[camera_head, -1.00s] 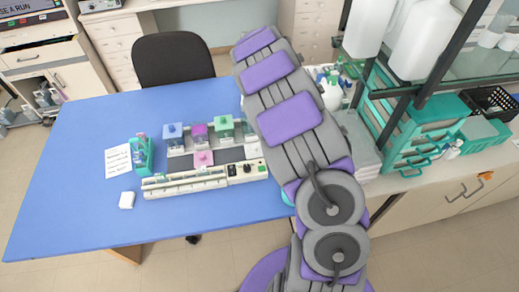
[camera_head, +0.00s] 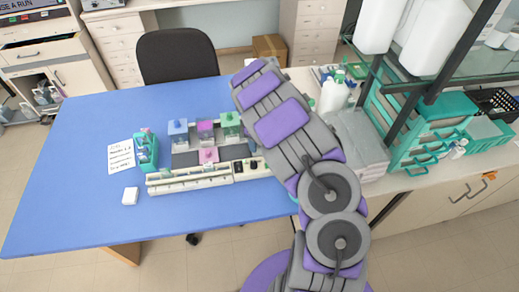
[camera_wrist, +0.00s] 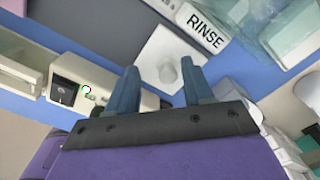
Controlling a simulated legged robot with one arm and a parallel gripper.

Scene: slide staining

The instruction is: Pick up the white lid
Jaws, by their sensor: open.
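A white square lid (camera_wrist: 172,47) with a round knob (camera_wrist: 168,72) lies ahead of my gripper in the wrist view. My gripper (camera_wrist: 160,68) is open, its two blue-grey fingers apart with the knob seen between their tips. I cannot tell how far the tips are above the lid, and nothing is held. In the head view my arm covers the gripper, and I cannot make out this lid there.
A "RINSE" label (camera_wrist: 205,32) and a clear container (camera_wrist: 270,30) are right of the lid. A device with a black switch (camera_wrist: 64,92) is at left. On the blue table (camera_head: 80,185) stand colored-lid jars (camera_head: 205,127), a teal rack (camera_head: 146,151) and a small white block (camera_head: 130,196).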

